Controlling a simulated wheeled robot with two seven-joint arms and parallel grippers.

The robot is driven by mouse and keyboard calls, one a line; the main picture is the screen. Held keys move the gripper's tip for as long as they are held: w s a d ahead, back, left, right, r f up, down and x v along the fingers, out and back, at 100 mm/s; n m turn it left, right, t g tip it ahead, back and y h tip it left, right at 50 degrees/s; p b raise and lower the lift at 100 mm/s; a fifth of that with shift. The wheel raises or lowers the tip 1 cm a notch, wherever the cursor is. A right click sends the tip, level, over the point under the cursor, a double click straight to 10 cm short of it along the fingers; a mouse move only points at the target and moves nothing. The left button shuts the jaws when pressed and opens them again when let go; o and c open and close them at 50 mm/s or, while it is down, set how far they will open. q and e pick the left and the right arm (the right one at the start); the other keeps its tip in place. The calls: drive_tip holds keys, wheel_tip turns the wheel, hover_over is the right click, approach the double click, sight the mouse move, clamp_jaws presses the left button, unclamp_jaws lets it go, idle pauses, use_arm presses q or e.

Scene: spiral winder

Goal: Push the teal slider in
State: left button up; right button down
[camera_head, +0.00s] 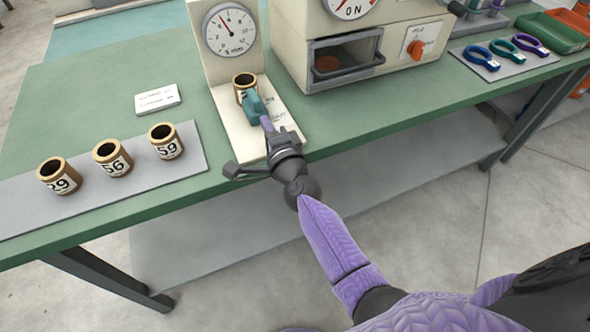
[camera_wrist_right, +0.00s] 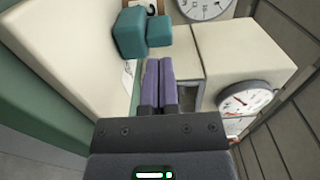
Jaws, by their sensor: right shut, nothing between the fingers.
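The teal slider (camera_head: 255,105) sits on the white base of the gauge stand (camera_head: 272,128), just in front of a brown numbered spool (camera_head: 240,82). In the right wrist view the teal slider (camera_wrist_right: 130,36) shows as two joined blocks just beyond my fingertips. My right gripper (camera_head: 267,122) is shut and empty, its purple fingers pointing at the near side of the slider. Its fingers also show pressed together in the wrist view (camera_wrist_right: 158,64). I cannot tell whether they touch the slider. My left gripper is not in view.
Several brown spools, such as the one marked 59 (camera_head: 166,142), stand on a grey mat (camera_head: 200,155) at the left. A white label card (camera_head: 157,98) lies behind them. The green table's front edge lies under my right wrist.

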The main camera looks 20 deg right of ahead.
drive_tip(key=s+p, duration=0.1)
drive_tip(key=s, duration=0.9)
drive_tip(key=shift+s+d+p, duration=0.15)
drive_tip(key=shift+s+p, duration=0.1)
drive_tip(key=shift+p, duration=0.05)
drive_tip(key=shift+f, duration=0.1)
